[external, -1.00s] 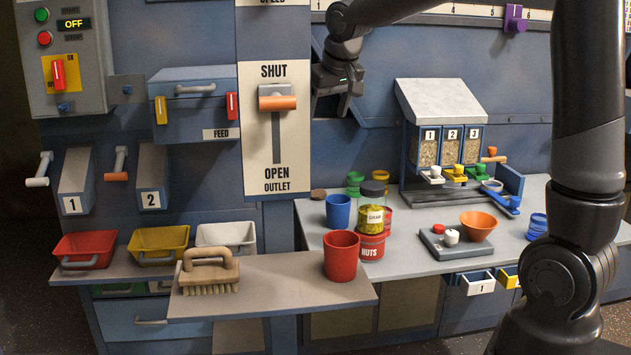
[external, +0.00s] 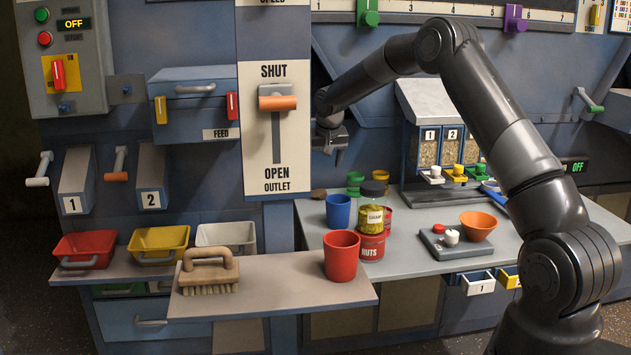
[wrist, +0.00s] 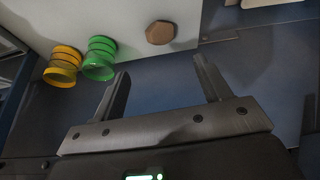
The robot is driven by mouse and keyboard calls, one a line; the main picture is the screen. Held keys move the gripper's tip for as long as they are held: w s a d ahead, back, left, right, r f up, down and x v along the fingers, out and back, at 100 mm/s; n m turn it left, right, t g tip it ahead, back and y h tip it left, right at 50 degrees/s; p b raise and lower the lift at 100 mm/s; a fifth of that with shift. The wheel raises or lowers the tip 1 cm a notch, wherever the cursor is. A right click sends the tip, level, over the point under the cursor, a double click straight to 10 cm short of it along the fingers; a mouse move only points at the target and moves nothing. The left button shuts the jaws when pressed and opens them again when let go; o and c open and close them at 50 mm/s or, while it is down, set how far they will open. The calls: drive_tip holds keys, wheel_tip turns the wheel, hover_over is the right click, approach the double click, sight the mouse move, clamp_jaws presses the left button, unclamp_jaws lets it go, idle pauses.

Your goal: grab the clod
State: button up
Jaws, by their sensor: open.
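The clod (external: 318,193) is a small brown lump at the back left of the grey counter, behind the blue cup. In the wrist view the clod (wrist: 160,32) is a brown, many-sided piece near the counter's edge, lying beyond the fingertips and between their lines. My gripper (external: 332,153) hangs above the back of the counter, a little above and right of the clod. In the wrist view my gripper (wrist: 160,68) has its two fingers wide apart with nothing between them.
A blue cup (external: 338,211) stands in front of the clod. A red cup (external: 341,256) and a brush (external: 208,272) sit on the front shelf.

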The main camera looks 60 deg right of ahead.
hover_over(319, 192)
drive_tip(key=s, duration=0.1)
drive_tip(key=f, duration=0.5)
drive_tip(key=shift+s+a, duration=0.2)
drive_tip(key=shift+a, duration=0.2)
drive_tip(key=shift+a+x, duration=0.2)
drive_tip(key=shift+x, duration=1.15)
drive_tip(key=shift+a+x, duration=0.2)
drive_tip(key=shift+x, duration=1.15)
drive_tip(key=shift+s+f, duration=0.15)
drive_tip(key=shift+c, duration=0.5)
drive_tip(key=c, duration=0.9)
